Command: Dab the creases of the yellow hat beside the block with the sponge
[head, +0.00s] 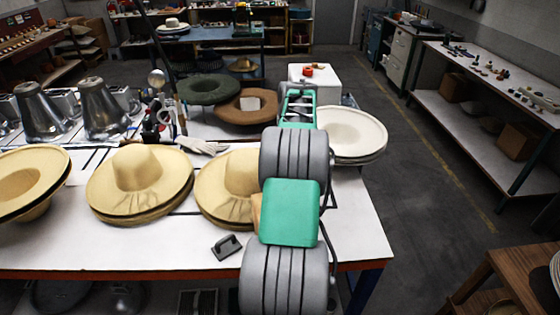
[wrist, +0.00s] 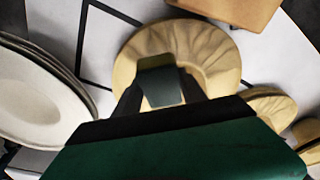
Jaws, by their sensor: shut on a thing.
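The yellow hat (wrist: 215,45) with creases fanning over its surface lies under my gripper in the wrist view. In the head view this creased hat (head: 228,190) is the right one of the yellow hats, partly covered by my arm. A tan block (wrist: 235,10) stands beside it at the top of the wrist view; a sliver of the block (head: 256,214) shows in the head view. My gripper (wrist: 160,76) is shut on a grey-green piece, seemingly the sponge (wrist: 161,88), in front of the hat. I cannot tell whether it touches. My arm hides the gripper in the head view.
Two more yellow hats (head: 138,180) (head: 25,182) lie to the left. White hats (head: 352,134) sit at the right table end. Green (head: 208,90) and brown (head: 240,108) hats lie behind. A dark handled tool (head: 227,246) rests near the front edge. The right aisle is clear.

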